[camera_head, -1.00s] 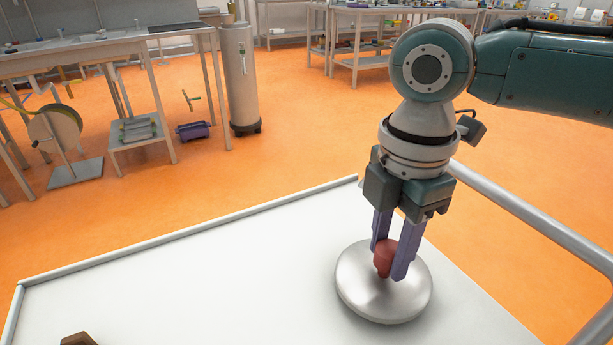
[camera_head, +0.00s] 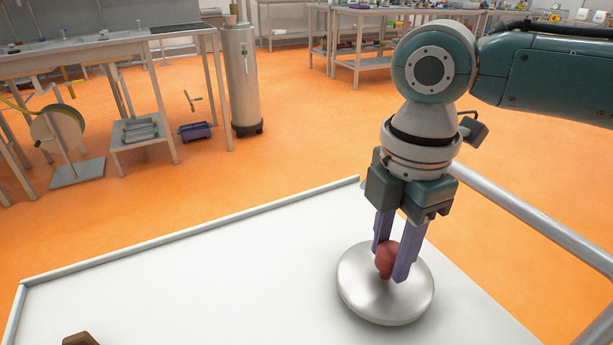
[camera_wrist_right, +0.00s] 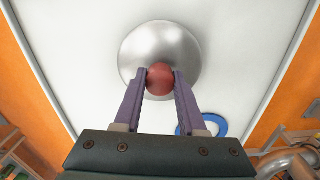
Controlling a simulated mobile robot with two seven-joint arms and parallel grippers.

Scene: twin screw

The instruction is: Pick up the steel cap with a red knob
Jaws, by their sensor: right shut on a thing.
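The steel cap (camera_head: 372,298) is a round, shiny dome with a red knob (camera_head: 386,260) on top. It is at the right part of the white table top in the head view. I cannot tell whether it touches the table or hangs just above it. My right gripper (camera_head: 392,265) points down with its purple fingers on both sides of the knob, shut on it. The right wrist view shows the cap (camera_wrist_right: 160,42) and the red knob (camera_wrist_right: 160,79) between the fingertips. My left gripper is not in view.
The white table (camera_head: 200,285) has a raised rim and is mostly bare. A brown object (camera_head: 80,339) is cut off at the bottom left. A blue ring (camera_wrist_right: 203,124) lies near the cap in the right wrist view. A grey rail (camera_head: 530,220) runs along the right side.

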